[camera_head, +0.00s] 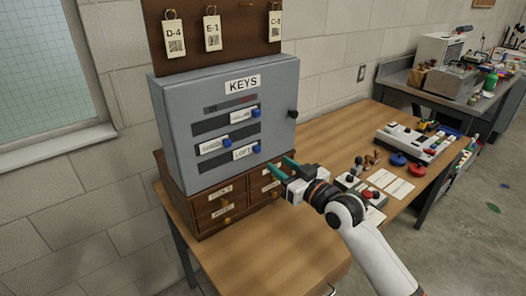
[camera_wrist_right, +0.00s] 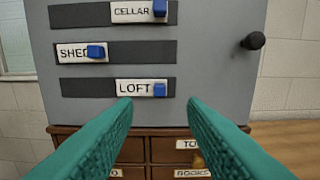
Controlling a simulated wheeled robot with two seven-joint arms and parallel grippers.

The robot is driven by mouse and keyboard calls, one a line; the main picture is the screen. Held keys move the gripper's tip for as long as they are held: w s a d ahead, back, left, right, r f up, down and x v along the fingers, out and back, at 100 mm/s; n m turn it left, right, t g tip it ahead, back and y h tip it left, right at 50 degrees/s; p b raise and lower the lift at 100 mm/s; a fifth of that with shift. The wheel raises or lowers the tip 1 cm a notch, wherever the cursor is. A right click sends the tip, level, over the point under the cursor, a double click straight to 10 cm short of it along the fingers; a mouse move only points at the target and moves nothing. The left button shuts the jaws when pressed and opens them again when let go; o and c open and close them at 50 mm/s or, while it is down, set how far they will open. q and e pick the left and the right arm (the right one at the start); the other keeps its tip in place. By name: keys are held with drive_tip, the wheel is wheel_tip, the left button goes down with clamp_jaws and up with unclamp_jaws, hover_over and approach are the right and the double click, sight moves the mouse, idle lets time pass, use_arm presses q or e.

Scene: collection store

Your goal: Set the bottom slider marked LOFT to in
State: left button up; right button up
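The grey key cabinet (camera_head: 178,125) marked KEYS stands on the small wooden drawer chest. The bottom slider marked LOFT (camera_head: 243,153) sits toward the right of its dark slot; its white label and blue knob also show in the wrist view (camera_wrist_right: 136,87). The slider marked SHED (camera_wrist_right: 74,53) is at the left of its slot, and the one marked CELLAR (camera_wrist_right: 133,11) is toward the right. My right gripper (camera_head: 281,167) is open and empty, in front of the cabinet's lower right. In the wrist view its teal fingertips (camera_wrist_right: 160,107) are apart, below the LOFT knob. My left gripper is not in view.
A dark round knob (camera_wrist_right: 254,40) sticks out on the cabinet's right. An IN mark (camera_head: 213,108) is at the left above the slots. The drawer chest (camera_head: 205,214) has knobs and labels. Small items and a control box (camera_head: 410,142) lie on the table to the right.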

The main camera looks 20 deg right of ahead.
sight(259, 150)
drive_tip(key=x, duration=0.8)
drive_tip(key=shift+w+a+f+p, duration=0.15)
drive_tip(key=shift+w+p, duration=0.1)
drive_tip(key=shift+p, duration=0.1)
clamp_jaws()
